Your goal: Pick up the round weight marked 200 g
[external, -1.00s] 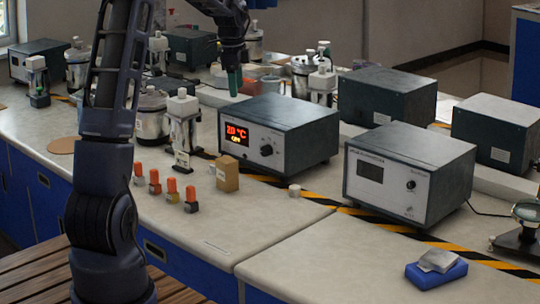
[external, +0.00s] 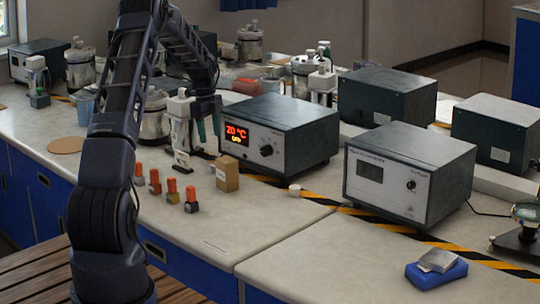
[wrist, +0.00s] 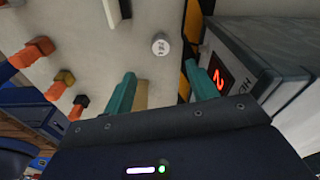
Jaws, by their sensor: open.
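Several orange-topped items (external: 172,190) stand further left. The display box (external: 279,132) is close on the right of my gripper. Bench in front of the weight is clear.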

